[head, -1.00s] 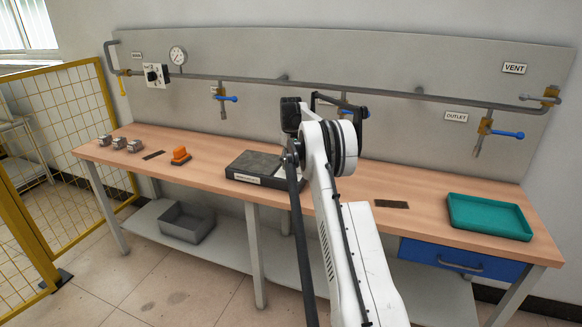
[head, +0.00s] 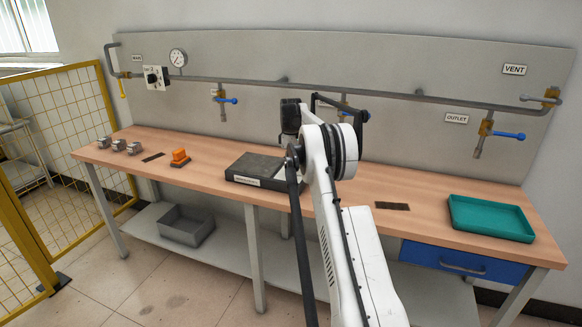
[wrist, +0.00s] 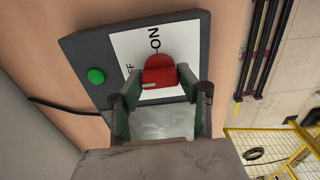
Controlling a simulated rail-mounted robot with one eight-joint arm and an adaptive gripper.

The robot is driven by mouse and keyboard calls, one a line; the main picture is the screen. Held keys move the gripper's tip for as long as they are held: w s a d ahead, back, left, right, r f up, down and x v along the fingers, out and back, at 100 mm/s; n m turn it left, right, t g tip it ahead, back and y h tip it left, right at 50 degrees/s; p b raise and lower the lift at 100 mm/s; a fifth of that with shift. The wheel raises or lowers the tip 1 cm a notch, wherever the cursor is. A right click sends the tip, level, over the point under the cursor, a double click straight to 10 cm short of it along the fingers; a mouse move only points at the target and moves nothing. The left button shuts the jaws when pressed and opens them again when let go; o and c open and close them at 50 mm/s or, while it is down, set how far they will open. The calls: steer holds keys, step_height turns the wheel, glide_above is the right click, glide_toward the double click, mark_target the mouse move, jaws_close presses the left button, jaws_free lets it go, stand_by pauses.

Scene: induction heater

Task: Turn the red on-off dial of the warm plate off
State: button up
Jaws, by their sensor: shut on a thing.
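The red on-off dial (wrist: 160,75) shows in the wrist view on a white label of a dark grey panel (wrist: 85,52). "ON" is printed beside it, and "FF" shows to its left, the rest covered. A pale mark sits on the dial's lower left edge. My gripper (wrist: 158,86) has its green-grey fingers on both sides of the dial and is shut on it. In the head view a dark slab-like box with a white front label (head: 247,180) stands mid-bench; my arm hides the gripper and dial there.
A green button (wrist: 96,76) sits left of the dial. On the bench (head: 330,195) are an orange object (head: 180,157), several small metal blocks (head: 118,145) and a teal tray (head: 490,217). Pipes with blue-handled valves (head: 508,136) run along the back panel.

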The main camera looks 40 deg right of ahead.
stand_by(0.3)
steer(key=o, duration=1.1)
steer(key=shift+o, duration=0.2)
steer(key=shift+r, duration=0.1)
step_height(320, 180, up, 12)
